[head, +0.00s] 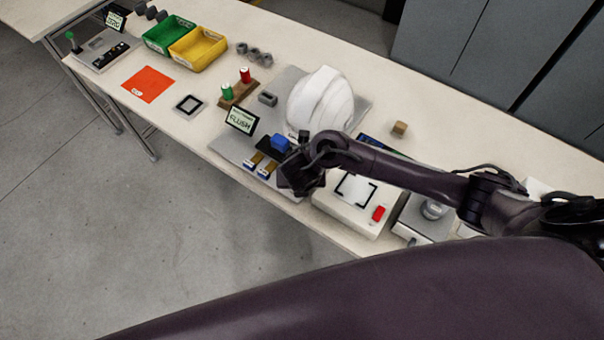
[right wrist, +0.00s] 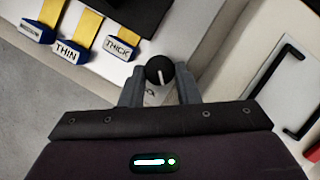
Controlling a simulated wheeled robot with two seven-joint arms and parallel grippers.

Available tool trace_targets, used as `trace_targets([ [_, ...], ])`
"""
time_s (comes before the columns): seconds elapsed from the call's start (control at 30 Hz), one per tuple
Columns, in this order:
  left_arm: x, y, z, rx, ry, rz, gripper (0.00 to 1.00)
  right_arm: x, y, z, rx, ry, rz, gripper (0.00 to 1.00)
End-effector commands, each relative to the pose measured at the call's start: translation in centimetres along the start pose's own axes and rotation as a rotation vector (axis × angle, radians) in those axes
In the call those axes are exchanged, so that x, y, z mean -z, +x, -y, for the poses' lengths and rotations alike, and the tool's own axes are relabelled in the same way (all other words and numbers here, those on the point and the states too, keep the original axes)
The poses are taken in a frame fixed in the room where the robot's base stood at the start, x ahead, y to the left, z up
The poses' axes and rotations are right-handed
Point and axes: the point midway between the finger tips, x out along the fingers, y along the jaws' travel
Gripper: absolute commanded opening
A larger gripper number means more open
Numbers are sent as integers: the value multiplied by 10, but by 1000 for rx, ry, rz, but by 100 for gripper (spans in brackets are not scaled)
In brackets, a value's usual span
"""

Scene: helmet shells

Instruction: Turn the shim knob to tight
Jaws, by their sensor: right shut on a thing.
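The shim knob (right wrist: 160,70) is a round black knob with a white pointer line, which points toward the bottom of the right wrist view. My right gripper (right wrist: 161,84) is shut on it, with one grey finger on each side. A marking beside the knob is partly hidden and I cannot read it. In the head view my right gripper (head: 298,178) is over the front edge of the grey fixture plate (head: 229,146) and hides the knob. My left gripper is not in view.
Yellow strips with blue-and-white tags, THIN (right wrist: 70,50) and THICK (right wrist: 118,46) among them, lie beside the knob. A white helmet shell (head: 320,103) stands behind my gripper. A sign reading FLUSH (head: 241,120) is left. A white box with a red button (head: 379,213) is right.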

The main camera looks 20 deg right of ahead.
Motion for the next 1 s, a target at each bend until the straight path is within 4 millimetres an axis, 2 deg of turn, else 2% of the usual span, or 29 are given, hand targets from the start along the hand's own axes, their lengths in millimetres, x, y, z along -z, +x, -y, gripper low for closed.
trace_targets([
  [0.03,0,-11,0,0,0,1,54,-3,-6,-2,16,43,1,6],
  [0.5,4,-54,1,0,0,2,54,-4,-5,-7,182,446,1,6],
  [1.0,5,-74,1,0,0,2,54,-6,-1,-8,287,699,3,6],
])
